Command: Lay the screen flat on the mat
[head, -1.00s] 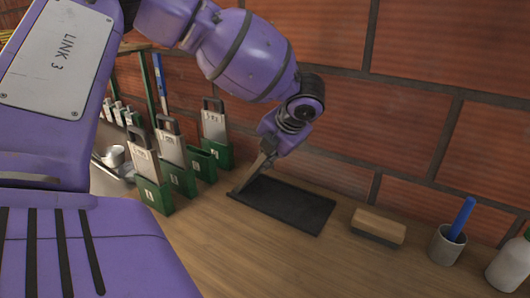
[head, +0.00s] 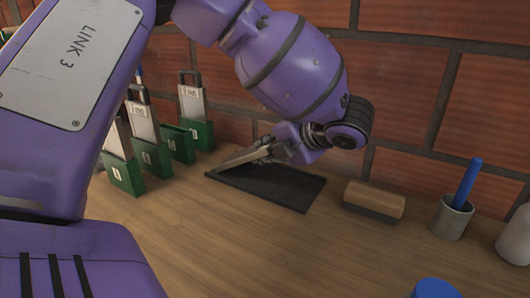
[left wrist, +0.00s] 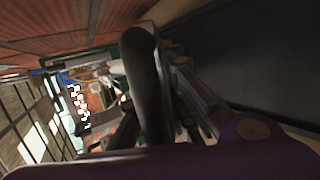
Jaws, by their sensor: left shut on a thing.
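The dark mat (head: 290,187) lies on the wooden counter near the brick wall. My left gripper (head: 279,151) is over the mat's far side, shut on the screen (head: 240,158). The screen is a thin grey plate seen nearly edge-on. It slants down to the left, its low end at or just above the mat's left corner; I cannot tell whether it touches. In the left wrist view the screen's dark rounded handle (left wrist: 145,80) shows at the fingers, with the dark mat (left wrist: 265,60) at right. My right gripper is not in view.
Green holders stand left of the mat; one (head: 178,145) is empty, and others hold upright screens (head: 192,103). Right of the mat are a wooden brush (head: 374,198), a grey cup (head: 451,218) with a blue handle, and a white bottle (head: 515,236). A blue object (head: 435,288) is at the bottom edge.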

